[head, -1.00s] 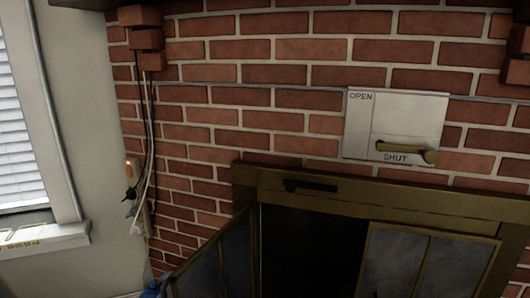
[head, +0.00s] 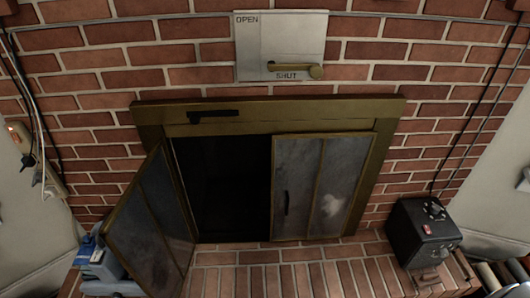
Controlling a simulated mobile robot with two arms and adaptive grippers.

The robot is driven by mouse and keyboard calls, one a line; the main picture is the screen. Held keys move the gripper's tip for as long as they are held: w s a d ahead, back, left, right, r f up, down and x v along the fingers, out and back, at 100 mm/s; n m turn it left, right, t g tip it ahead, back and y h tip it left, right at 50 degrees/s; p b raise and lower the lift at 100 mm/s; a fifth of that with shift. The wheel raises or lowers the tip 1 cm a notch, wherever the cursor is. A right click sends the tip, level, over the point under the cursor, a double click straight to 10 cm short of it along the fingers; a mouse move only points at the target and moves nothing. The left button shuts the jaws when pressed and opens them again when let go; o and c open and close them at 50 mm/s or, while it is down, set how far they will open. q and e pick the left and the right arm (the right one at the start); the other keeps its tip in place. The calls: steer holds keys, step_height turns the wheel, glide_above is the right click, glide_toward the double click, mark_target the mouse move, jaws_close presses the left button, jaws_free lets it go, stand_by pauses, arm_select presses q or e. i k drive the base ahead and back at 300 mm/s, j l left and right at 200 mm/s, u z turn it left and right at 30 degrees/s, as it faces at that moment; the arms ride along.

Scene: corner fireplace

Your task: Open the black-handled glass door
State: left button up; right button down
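The fireplace has two glass doors in a brass-coloured frame (head: 290,115). The right glass door (head: 297,165) lies flat in the frame and looks closed; a dark upright handle (head: 286,203) is near its left edge. The left glass door (head: 150,215) is swung outward to the left, and no handle shows on it. The dark firebox opening (head: 222,190) is exposed between them. Neither of my grippers is in view.
A metal plate (head: 282,45) marked OPEN and SHUT, with a brass lever, is above the frame. A black box (head: 423,240) stands right on the brick hearth (head: 300,275). A blue-grey object (head: 100,265) is beside the left door. The hearth's middle is clear.

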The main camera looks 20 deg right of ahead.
mark_target(297, 163)
steer(key=i+l+z, duration=0.1)
steer(key=z, duration=1)
